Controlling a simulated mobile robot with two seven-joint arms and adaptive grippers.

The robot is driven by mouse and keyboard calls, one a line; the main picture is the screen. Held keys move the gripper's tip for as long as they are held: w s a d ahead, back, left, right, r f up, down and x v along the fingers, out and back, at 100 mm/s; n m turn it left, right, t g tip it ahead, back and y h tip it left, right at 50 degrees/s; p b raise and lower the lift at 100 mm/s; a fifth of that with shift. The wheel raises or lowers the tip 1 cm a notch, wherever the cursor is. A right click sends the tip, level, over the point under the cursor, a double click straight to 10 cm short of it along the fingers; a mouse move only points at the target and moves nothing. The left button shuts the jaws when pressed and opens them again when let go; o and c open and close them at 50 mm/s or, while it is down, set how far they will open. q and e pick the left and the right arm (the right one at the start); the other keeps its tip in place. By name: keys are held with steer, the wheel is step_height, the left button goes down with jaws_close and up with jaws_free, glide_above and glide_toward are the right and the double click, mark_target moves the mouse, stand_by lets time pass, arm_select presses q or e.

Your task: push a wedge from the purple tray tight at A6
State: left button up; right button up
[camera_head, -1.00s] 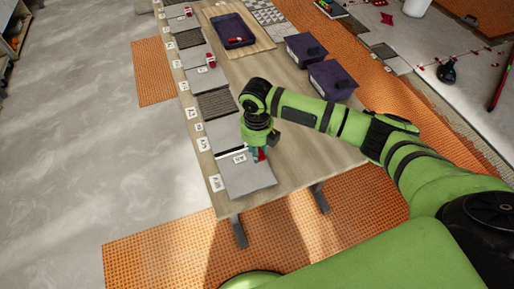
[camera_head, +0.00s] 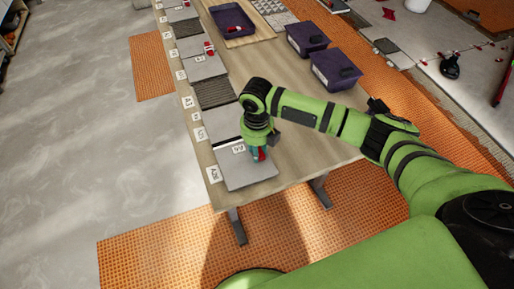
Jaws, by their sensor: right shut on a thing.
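The purple tray (camera_head: 218,14) stands on a board at the far part of the table, with a red and white wedge (camera_head: 233,29) in it. My right gripper (camera_head: 258,153) points down over the nearest grey tile (camera_head: 240,174) at the table's near end. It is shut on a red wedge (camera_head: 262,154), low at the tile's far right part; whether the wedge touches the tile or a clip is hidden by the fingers. A small label (camera_head: 239,148) lies on this tile by a dark and white joint line; its lettering is too small to read surely. My left gripper is not in view.
Grey and dark ribbed tiles (camera_head: 215,93) run along the table's left edge, with a red wedge (camera_head: 209,47) on a farther one. Two purple bins (camera_head: 335,70) stand at the right. The table (camera_head: 305,140) is bare right of my gripper.

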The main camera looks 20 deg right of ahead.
steer(key=shift+f, duration=0.1)
steer(key=shift+w, duration=0.3)
stand_by(0.4)
steer(key=shift+w+b, duration=0.35)
steer(key=shift+w, duration=0.15)
steer(key=shift+w+b, duration=0.5)
steer(key=shift+w, duration=0.3)
stand_by(0.3)
steer(key=shift+w+a+b, duration=0.1)
steer(key=shift+w+b, duration=0.35)
steer(key=shift+w, duration=0.3)
stand_by(0.6)
steer(key=o, duration=0.9)
steer(key=shift+r, duration=0.2)
steer(key=shift+f, duration=0.15)
